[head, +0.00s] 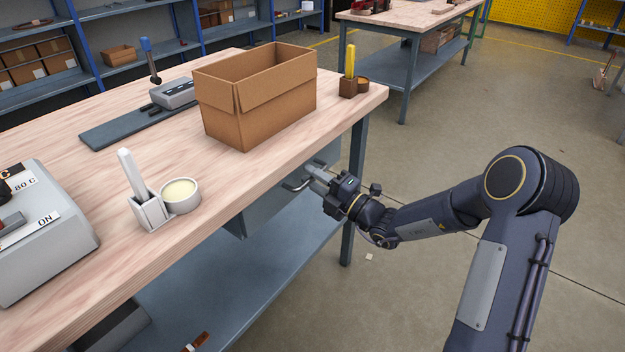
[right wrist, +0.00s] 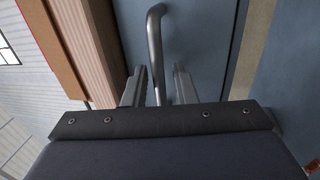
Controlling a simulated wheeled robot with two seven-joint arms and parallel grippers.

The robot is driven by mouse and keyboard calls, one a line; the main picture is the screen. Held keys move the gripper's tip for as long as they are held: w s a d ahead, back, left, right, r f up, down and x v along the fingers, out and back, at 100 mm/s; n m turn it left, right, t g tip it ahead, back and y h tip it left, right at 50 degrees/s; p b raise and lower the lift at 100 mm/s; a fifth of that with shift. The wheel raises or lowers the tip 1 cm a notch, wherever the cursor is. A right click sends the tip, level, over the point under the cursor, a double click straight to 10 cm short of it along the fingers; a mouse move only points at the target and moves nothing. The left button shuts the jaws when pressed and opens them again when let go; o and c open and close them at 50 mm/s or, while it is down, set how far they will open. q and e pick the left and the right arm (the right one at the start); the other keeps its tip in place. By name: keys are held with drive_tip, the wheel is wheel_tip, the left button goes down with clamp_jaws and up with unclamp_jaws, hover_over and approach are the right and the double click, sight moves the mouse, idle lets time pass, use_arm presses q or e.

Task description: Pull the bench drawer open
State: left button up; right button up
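The blue-grey bench drawer (head: 268,208) hangs under the front edge of the wooden bench top and looks shut. Its metal bar handle (head: 295,186) is on the front face. My right gripper (head: 314,172) reaches in from the right at the handle. In the right wrist view the curved handle (right wrist: 155,45) runs between the two fingers of the right gripper (right wrist: 159,88), with a small gap visible on each side, so the gripper is open around it. The drawer front (right wrist: 195,35) fills the background there. My left gripper is not in view.
An open cardboard box (head: 240,118) stands on the bench top above the drawer. A holder with a yellow-handled tool (head: 350,75), a white cup (head: 180,196) and a grey device (head: 40,235) are also on top. A bench leg (head: 352,200) stands right of the drawer.

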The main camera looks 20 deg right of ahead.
drive_tip(key=shift+w+a, duration=0.15)
clamp_jaws()
drive_tip(key=r+p+v, duration=0.1)
drive_tip(key=p+v, duration=0.2)
drive_tip(key=v, duration=0.5)
drive_tip(key=r+p+v, duration=0.2)
drive_tip(key=p+v, duration=0.1)
drive_tip(key=v, duration=0.4)
drive_tip(key=r+p+v, duration=0.1)
drive_tip(key=p+v, duration=0.2)
drive_tip(key=v, duration=0.5)
drive_tip(key=shift+s+d+r+p, duration=0.25)
drive_tip(key=shift+s+d+p, duration=0.15)
drive_tip(key=shift+s, duration=0.2)
